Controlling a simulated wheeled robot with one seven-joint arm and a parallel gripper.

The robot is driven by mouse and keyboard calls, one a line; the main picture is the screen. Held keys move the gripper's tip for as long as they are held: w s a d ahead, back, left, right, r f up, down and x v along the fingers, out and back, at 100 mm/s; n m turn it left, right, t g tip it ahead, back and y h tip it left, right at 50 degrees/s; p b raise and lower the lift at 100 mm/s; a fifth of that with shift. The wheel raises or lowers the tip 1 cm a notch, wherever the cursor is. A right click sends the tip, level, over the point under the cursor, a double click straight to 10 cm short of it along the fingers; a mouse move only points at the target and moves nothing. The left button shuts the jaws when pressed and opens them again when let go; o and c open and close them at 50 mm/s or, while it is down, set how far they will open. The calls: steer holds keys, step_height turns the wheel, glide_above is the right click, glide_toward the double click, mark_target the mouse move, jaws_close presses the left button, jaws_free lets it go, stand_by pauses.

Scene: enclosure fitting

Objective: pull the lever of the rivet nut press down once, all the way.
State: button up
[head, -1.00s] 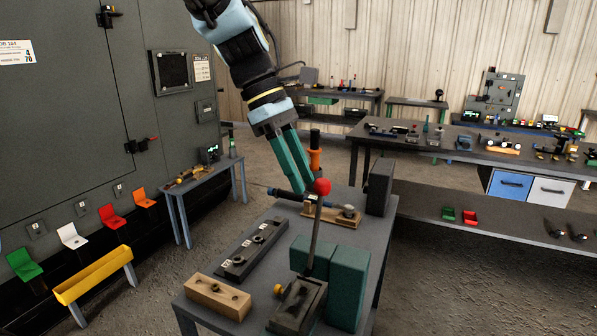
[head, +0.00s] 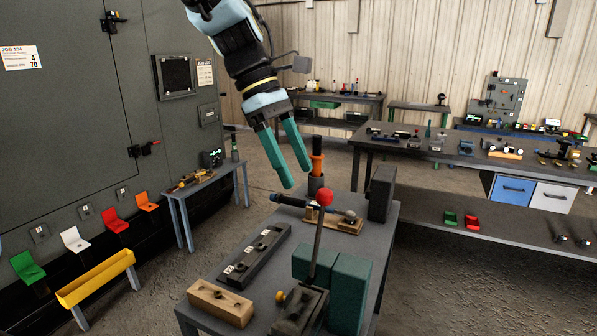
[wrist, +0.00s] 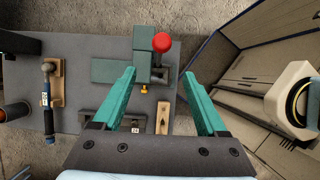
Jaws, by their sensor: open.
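The rivet nut press has green blocks (head: 345,285) and a dark base (head: 298,310) at the near end of the grey bench. Its lever is a thin rod (head: 317,250) standing nearly upright, topped by a red ball knob (head: 325,197). My gripper (head: 295,179) is open and empty, up and left of the knob in the head view. In the wrist view the knob (wrist: 161,42) lies beyond the fingertips, in line with the gap between my gripper's fingers (wrist: 159,75). The fingers do not appear to touch it.
The bench (head: 262,285) also carries a wooden block with holes (head: 220,302), a dark strip with holes (head: 255,252), a blue-handled tool on a wooden board (head: 300,203), an orange-handled tool (head: 317,155) and a dark upright block (head: 381,193). A grey cabinet (head: 60,130) stands left.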

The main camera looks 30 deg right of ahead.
steer(key=shift+v, duration=2.3)
steer(key=w+a+f+m+t+b, duration=0.25)
steer(key=w+a+f, duration=0.55)
steer(key=a+f, duration=0.45)
steer(key=a+f+m+t+y+b, duration=0.1)
steer(key=a+f+m, duration=0.1)
steer(key=a+f, duration=0.4)
steer(key=a+f+m+t+y+b, duration=0.1)
steer(key=a+f, duration=0.5)
steer(key=a, duration=0.7)
steer(key=shift+a+f+m+t+y+b, duration=0.15)
steer(key=shift+a+m+t+y+b, duration=0.15)
steer(key=shift+m+t+b, duration=0.6)
